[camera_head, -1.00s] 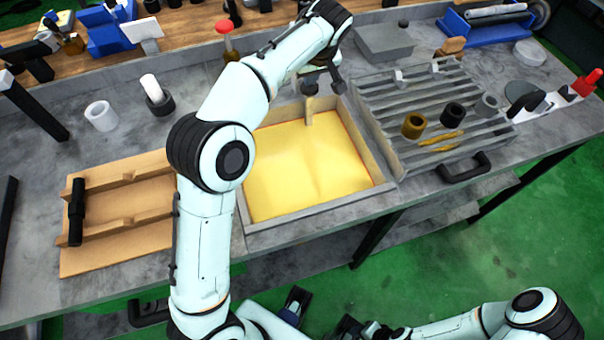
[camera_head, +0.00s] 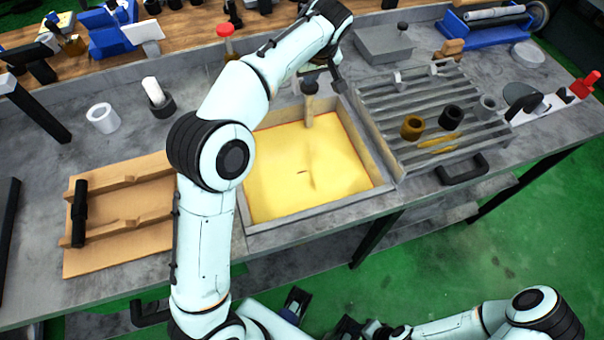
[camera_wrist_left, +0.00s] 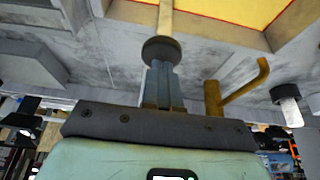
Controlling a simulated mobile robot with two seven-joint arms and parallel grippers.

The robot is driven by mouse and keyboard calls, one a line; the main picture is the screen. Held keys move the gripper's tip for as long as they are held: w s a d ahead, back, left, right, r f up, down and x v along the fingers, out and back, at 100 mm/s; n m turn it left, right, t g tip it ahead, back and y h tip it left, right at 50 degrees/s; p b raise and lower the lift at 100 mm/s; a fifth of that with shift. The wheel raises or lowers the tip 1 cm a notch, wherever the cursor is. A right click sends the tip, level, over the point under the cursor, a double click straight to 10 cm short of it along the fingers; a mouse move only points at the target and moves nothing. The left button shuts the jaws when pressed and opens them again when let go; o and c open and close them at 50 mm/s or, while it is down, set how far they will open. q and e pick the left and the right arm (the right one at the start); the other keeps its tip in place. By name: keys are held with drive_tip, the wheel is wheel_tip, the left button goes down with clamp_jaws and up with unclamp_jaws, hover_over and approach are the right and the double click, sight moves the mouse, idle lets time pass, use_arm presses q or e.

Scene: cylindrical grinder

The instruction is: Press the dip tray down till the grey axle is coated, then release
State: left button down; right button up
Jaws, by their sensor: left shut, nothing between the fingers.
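The dip basin (camera_head: 345,198) holds yellow liquid, with a post (camera_head: 309,115) under a dark round knob (camera_head: 310,85) at its back edge. The knob also shows in the left wrist view (camera_wrist_left: 161,50). My left gripper (camera_head: 314,74) is shut and empty over this knob, its fingertips (camera_wrist_left: 161,68) at the knob's face; whether they touch is not clear. A small dark mark (camera_head: 302,172) breaks the liquid's surface; I cannot tell if it is the grey axle. The tray under the liquid is hidden. My right arm lies low at the bottom right; its fingers are not clear.
A slatted rack (camera_head: 445,95) with several rings stands right of the basin. A wooden fixture (camera_head: 125,225) lies on the left. White (camera_head: 102,117) and dark cups stand behind it. A red-topped button (camera_head: 225,32) stands behind my left arm.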

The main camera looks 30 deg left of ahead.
use_arm(q)
drive_tip(key=shift+r+p, duration=1.7)
drive_tip(key=shift+r, duration=0.8)
wheel_tip(320, 180, up, 14)
drive_tip(key=p, duration=0.7)
use_arm(e)
drive_tip(key=w+r+t, duration=0.1)
drive_tip(key=w+r, duration=0.8)
drive_tip(key=r, duration=0.4)
drive_tip(key=shift+w, duration=0.25)
use_arm(q)
drive_tip(key=shift+f, duration=0.15)
use_arm(e)
drive_tip(key=shift+s+r, duration=0.1)
